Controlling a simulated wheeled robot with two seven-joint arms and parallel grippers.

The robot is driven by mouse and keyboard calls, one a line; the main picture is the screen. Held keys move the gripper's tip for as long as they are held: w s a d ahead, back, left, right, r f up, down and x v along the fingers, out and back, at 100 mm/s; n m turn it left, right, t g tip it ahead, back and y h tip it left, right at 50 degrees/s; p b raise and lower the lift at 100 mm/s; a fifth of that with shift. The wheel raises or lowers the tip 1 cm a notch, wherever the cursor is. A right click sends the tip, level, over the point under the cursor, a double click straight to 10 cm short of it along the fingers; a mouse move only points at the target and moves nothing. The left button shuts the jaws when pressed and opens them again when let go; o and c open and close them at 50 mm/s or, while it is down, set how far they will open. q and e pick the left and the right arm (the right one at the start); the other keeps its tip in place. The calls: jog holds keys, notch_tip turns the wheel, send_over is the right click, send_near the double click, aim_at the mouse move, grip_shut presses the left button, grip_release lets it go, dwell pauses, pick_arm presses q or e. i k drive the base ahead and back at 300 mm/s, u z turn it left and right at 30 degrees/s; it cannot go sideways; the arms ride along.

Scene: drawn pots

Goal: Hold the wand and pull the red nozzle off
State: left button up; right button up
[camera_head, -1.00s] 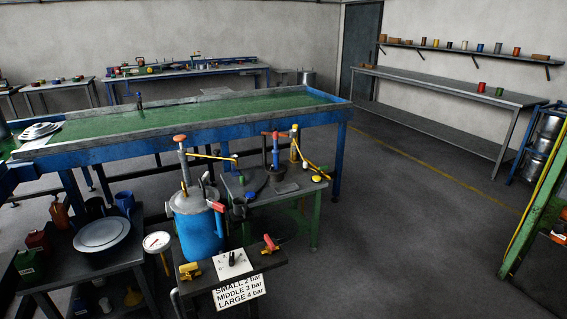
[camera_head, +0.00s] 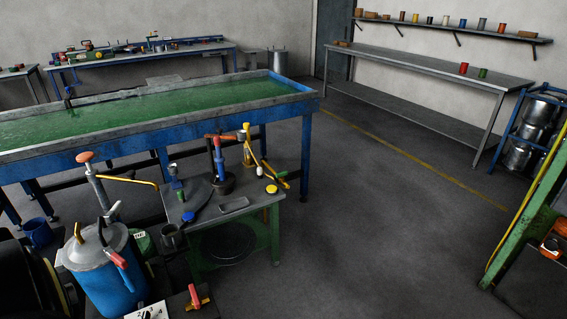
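A small green-legged table (camera_head: 250,205) stands in the middle. On it a blue upright rod (camera_head: 219,160) rises from a dark round base, with an orange-red piece (camera_head: 222,136) across its top. Beside it a yellow wand-like bar (camera_head: 258,160) slants from a brownish upright. I cannot tell which part is the red nozzle. A blue pressure pot (camera_head: 112,280) stands at the lower left, with an orange-topped pump rod, a bent yellow tube (camera_head: 130,180) and a red-ended handle (camera_head: 115,258). Neither of my grippers shows.
A long blue bench with a green liquid-like top (camera_head: 150,108) stands behind the small table. Blue (camera_head: 188,217) and yellow (camera_head: 271,189) discs lie on the small table. A red-handled valve (camera_head: 195,296) is at the bottom. The floor to the right is clear up to a green frame (camera_head: 520,215).

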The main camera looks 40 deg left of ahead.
aim_at(217, 140)
jog(key=u, duration=0.3)
jog(key=i, duration=1.3)
jog(key=u, duration=0.9)
